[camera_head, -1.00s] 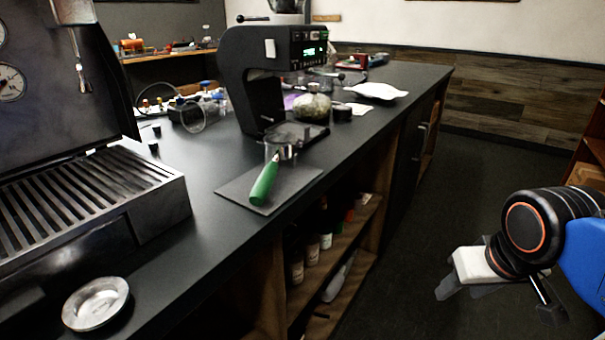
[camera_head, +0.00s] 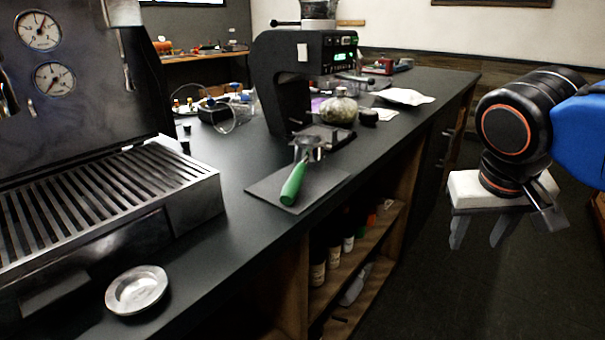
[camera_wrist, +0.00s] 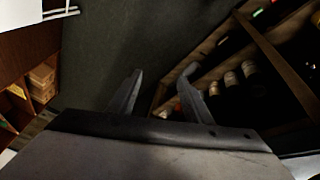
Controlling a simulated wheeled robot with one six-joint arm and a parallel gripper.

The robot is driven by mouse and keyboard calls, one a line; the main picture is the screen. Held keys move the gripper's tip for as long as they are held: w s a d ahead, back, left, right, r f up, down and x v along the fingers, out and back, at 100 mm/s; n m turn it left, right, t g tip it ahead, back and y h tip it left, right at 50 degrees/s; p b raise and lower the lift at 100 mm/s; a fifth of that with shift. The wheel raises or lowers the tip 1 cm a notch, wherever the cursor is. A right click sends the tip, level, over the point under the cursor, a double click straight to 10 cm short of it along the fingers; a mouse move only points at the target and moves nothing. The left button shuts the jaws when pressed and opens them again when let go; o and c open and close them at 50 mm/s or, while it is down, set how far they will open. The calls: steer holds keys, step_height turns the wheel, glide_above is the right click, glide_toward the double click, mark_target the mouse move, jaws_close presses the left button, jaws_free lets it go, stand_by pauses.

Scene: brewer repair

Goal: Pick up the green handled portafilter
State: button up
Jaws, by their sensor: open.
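The green-handled portafilter (camera_head: 293,184) lies on a dark flat mat (camera_head: 262,188) on the black counter. Its green handle points toward the near edge, and its metal head points toward the black grinder (camera_head: 275,85). My gripper (camera_head: 476,232) is at the right, out over the floor beside the counter, well apart from the portafilter. Its two fingers point down, are apart and hold nothing. In the wrist view the open gripper (camera_wrist: 158,92) faces the floor and the counter's shelves. The portafilter is not in the wrist view.
A steel espresso machine with a slotted drip tray (camera_head: 110,205) stands at the left. A round metal dish (camera_head: 137,290) sits near the front edge. Open shelves (camera_head: 350,270) hold several bottles. The floor at the right is clear.

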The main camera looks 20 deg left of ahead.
steer(key=w+a+r, duration=0.2)
steer(key=a+r, duration=0.4)
steer(key=a, duration=0.3)
steer(key=t+h, duration=0.1)
steer(key=t, duration=0.2)
glide_toward(296, 170)
steer(key=d, duration=0.9)
steer(key=s+a+r+t, duration=0.2)
steer(key=s+a+r, duration=0.2)
steer(key=s+a, duration=0.45)
steer(key=shift+m+y, duration=0.3)
steer(key=shift+m, duration=0.1)
steer(key=x, duration=1.2)
steer(key=w+a+r+x, duration=0.1)
steer(key=x, duration=0.5)
steer(key=shift+w+a+f, duration=0.1)
steer(key=shift+w+f, duration=0.05)
jaws_close()
